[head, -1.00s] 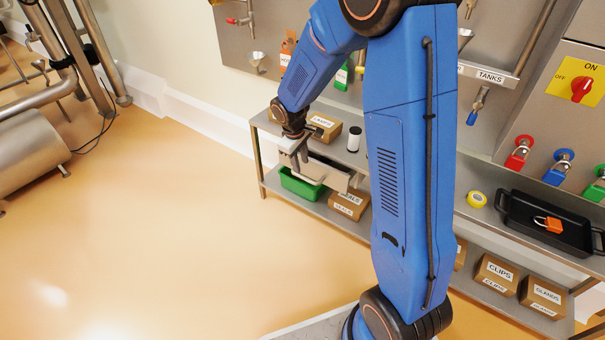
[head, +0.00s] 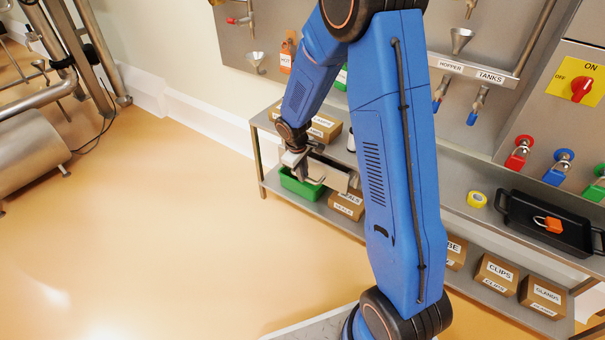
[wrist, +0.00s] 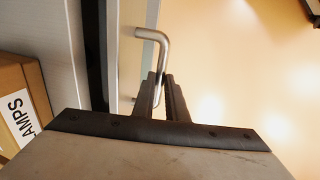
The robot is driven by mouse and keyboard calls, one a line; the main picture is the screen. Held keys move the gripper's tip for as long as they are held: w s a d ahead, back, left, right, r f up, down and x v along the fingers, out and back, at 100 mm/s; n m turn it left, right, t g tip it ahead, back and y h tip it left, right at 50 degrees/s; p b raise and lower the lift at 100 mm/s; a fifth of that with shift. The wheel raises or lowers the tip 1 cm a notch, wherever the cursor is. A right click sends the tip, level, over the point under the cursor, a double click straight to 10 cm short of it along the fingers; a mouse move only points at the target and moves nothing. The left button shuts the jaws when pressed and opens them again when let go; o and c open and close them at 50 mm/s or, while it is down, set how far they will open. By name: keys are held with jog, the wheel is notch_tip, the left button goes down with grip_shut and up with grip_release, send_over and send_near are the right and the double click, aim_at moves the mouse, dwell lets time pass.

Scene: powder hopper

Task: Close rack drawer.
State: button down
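The rack drawer (head: 337,178) is a grey metal drawer under the top shelf of the low rack, partly hidden by my arm in the head view. In the head view my gripper (head: 302,172) is at the drawer's left end, above a green bin.
The green bin (head: 300,186) and a cardboard box (head: 347,205) stand on the lower shelf, below the drawer. The floor (head: 170,220) left of the rack is clear.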

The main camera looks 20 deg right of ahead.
jog(key=shift+w+d, duration=0.6)
jog(key=shift+d, duration=0.15)
jog(key=shift+w+d, duration=0.55)
jog(key=shift+d, duration=0.2)
jog(key=c, duration=1.8)
grip_release()
jog(key=shift+d, duration=0.15)
jog(key=shift+o, duration=0.2)
jog(key=shift+r, duration=0.1)
notch_tip(320, 180, up, 17)
send_over(310, 174)
jog(key=s+a, duration=0.3)
jog(key=a, duration=0.1)
jog(key=shift+w+d, duration=0.2)
jog(key=shift+w, duration=0.05)
